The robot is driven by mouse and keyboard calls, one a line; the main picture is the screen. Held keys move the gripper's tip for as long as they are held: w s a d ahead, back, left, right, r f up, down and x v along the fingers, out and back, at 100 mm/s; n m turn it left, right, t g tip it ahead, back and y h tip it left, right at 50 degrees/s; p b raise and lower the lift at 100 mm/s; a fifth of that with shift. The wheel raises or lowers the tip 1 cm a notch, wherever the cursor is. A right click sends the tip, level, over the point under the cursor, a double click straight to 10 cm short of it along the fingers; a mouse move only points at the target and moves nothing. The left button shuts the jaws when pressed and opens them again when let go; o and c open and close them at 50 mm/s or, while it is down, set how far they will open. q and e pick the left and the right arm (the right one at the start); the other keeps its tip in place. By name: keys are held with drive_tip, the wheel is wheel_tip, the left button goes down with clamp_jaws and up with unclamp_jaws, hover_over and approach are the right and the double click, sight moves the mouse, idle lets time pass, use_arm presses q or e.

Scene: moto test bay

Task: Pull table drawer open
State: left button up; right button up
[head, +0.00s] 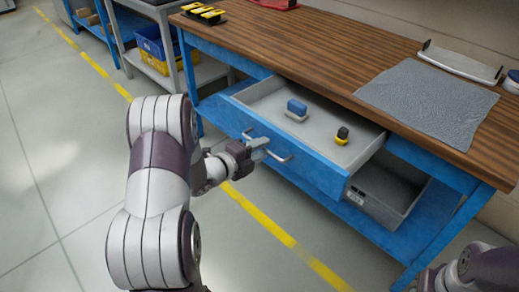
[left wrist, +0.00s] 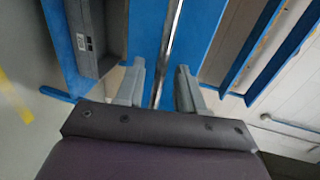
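The table drawer (head: 315,168) has a blue front and a grey inside, and it stands pulled out from under the wooden table top. Its metal handle (head: 282,158) runs along the front. My left gripper (head: 262,148) is at the handle, in front of the drawer. In the left wrist view the two grey fingers of the left gripper (left wrist: 160,76) stand apart, with the handle bar (left wrist: 170,42) between them and gaps showing beside it. My right gripper is not in view; only part of the right arm shows at bottom right.
A grey mat (head: 430,100) and a white tray (head: 460,63) lie on the table top (head: 320,50). A grey bin (head: 375,195) sits below. The floor at left is clear.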

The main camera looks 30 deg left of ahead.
use_arm(q)
drive_tip(key=p+v, duration=0.2)
drive_tip(key=v, duration=1)
drive_tip(key=shift+s, duration=0.35)
